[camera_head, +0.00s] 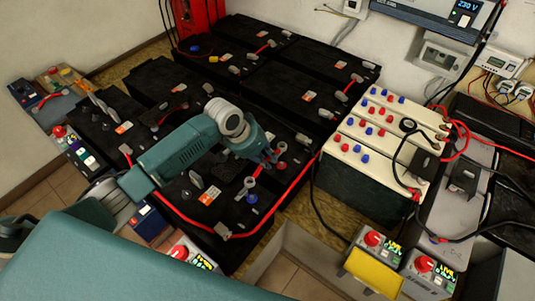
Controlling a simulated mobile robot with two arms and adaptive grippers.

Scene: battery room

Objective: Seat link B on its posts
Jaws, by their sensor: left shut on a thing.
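My left gripper (268,159) reaches in from the left over the front black batteries. It is shut on link B, a short red strip with grey ring ends (250,182), held about its middle. The fingers hide part of the strip. One ring end is near a blue post (251,199) and the other is near a red post (281,166). In the picture both rings appear just above these posts, apart from them. The exact height gap is hard to tell. My right gripper is not in view.
Similar red links, such as one on the back battery (265,47), join other posts. A red cable (280,205) runs along the front batteries. White-topped batteries (375,140) stand to the right. Bare wooden bench (290,215) shows between them.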

